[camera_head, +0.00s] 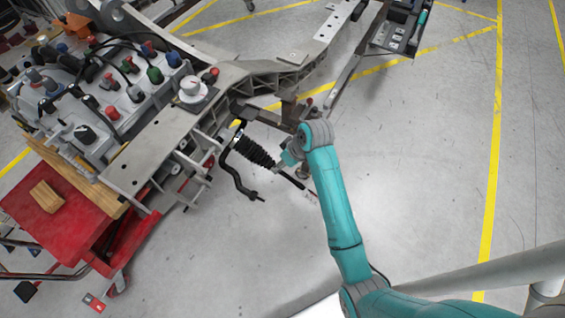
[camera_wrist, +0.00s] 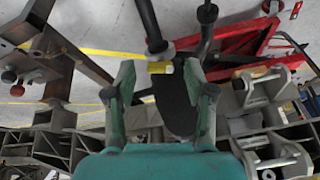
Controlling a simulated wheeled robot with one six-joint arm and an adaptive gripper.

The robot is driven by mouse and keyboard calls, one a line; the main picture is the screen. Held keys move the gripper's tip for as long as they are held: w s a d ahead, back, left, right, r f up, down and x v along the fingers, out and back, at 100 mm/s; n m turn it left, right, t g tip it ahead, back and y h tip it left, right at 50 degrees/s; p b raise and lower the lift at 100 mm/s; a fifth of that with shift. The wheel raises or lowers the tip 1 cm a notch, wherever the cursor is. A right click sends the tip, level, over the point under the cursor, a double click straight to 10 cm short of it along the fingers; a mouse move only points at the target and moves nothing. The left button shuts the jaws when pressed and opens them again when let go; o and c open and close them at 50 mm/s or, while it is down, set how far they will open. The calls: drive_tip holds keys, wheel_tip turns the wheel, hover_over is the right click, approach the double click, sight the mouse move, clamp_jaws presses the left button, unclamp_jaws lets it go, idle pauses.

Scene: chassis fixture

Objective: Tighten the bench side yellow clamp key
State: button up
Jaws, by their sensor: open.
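A small yellow piece (camera_wrist: 160,67), likely the clamp key, sits by a grey collar at the end of a black rod in the wrist view. My gripper (camera_wrist: 159,76) is open, with one teal finger on each side of the yellow piece. I cannot tell whether either finger touches it. In the head view my gripper (camera_head: 284,163) is beside the lower end of a ribbed black boot (camera_head: 253,150). A small yellow spot (camera_head: 236,123) shows at the boot's upper end; I cannot tell whether it is the same piece.
The grey chassis frame (camera_head: 155,153) runs diagonally beside my gripper. A curved black bar (camera_head: 236,180) hangs close by. A red cart (camera_head: 58,215) stands at lower left, and a bench fixture (camera_head: 105,85) with several coloured knobs is at upper left. The floor (camera_head: 420,170) at right is clear.

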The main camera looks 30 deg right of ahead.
drive_tip(key=shift+f, duration=0.25)
clamp_jaws()
